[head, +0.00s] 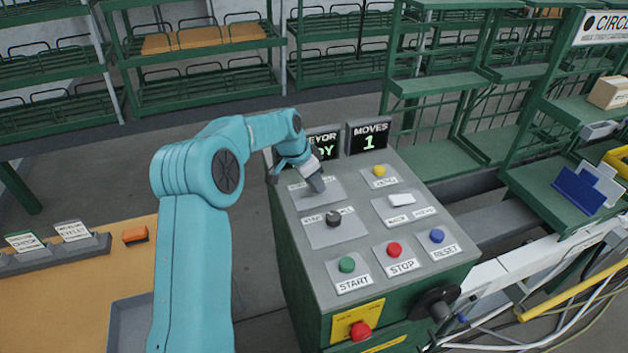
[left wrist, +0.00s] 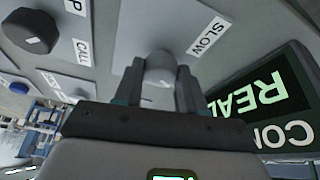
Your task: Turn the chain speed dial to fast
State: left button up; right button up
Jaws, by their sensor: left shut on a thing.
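My left gripper (head: 314,184) reaches down to the upper left plate (head: 328,196) of the grey control panel. In the left wrist view, its two fingers (left wrist: 160,85) are shut on a round grey knob (left wrist: 159,67), one finger on each side. The knob sits on a plate that bears a SLOW label (left wrist: 207,36). In the head view my gripper mostly hides this knob and its label. The dial's pointing direction and any FAST label cannot be made out. My right gripper is in neither view.
A black knob (head: 333,217) sits just below on the panel. START (head: 347,264), STOP (head: 394,250) and RESET (head: 437,236) buttons are nearer. A MOVES display (head: 368,137) reads 1, beside the conveyor display (head: 324,146). A red button (head: 360,331) is on the front.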

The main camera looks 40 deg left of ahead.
pick_arm(q)
jog(key=shift+w+r+m, duration=0.1)
jog(key=shift+r+m, duration=0.05)
jog(key=shift+m, duration=0.15)
dwell(0.4)
jog(key=o, duration=1.1)
jog(key=shift+c, duration=0.2)
jog(key=b+v, duration=0.1)
jog(key=v, duration=1.5)
jog(key=shift+a, duration=0.2)
jog(key=shift+s, duration=0.25)
